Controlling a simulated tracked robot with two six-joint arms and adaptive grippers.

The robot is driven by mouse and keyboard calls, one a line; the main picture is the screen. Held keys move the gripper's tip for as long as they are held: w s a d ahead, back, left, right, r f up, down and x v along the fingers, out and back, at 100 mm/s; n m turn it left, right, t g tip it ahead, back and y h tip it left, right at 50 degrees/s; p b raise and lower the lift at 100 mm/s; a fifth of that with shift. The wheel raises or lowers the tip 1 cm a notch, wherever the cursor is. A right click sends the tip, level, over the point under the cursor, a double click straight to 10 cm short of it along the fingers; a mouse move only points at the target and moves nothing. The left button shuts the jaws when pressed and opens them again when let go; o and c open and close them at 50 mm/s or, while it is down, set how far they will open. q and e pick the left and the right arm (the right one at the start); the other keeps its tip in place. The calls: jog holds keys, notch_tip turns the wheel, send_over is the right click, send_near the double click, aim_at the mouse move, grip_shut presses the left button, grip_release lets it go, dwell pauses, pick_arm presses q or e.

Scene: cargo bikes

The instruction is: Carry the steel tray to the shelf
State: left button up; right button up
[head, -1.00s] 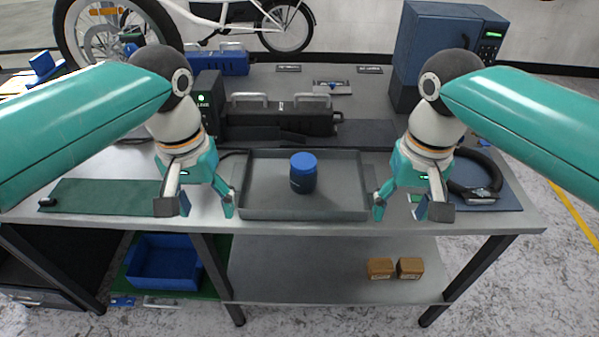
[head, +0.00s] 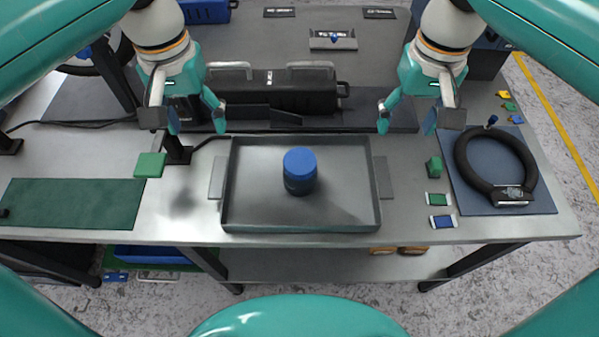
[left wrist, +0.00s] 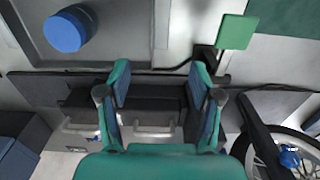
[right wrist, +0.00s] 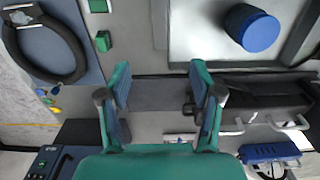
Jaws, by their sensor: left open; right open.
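The grey steel tray (head: 300,227) lies flat on the bench top, with a flat handle on its left side (head: 216,177) and right side (head: 385,177). A dark jar with a blue lid (head: 299,170) stands upright inside it. My left gripper (head: 186,118) is open and empty, above the bench beyond the tray's back left corner. My right gripper (head: 417,118) is open and empty beyond the back right corner. Neither touches the tray. Parts of the tray also show in the left wrist view (left wrist: 100,63) and right wrist view (right wrist: 185,65). A lower shelf (head: 300,263) is partly visible under the bench.
A black case (head: 290,95) lies behind the tray. A green mat (head: 75,203) is at left. A black ring-shaped lock (head: 461,165) lies on a blue mat at right. Small green and blue items (head: 440,222) sit right of the tray. Brown boxes (head: 412,250) are below.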

aim_at(383, 175)
pick_arm(q)
jog(key=shift+s, duration=0.1)
jog(key=shift+a, duration=0.1)
pick_arm(e)
jog(key=shift+a, duration=0.1)
pick_arm(q)
notch_tip(383, 175, down, 17)
jog(key=shift+r, duration=0.1)
pick_arm(e)
notch_tip(383, 175, down, 17)
jog(key=shift+r, duration=0.1)
pick_arm(q)
grip_shut()
pick_arm(e)
grip_shut()
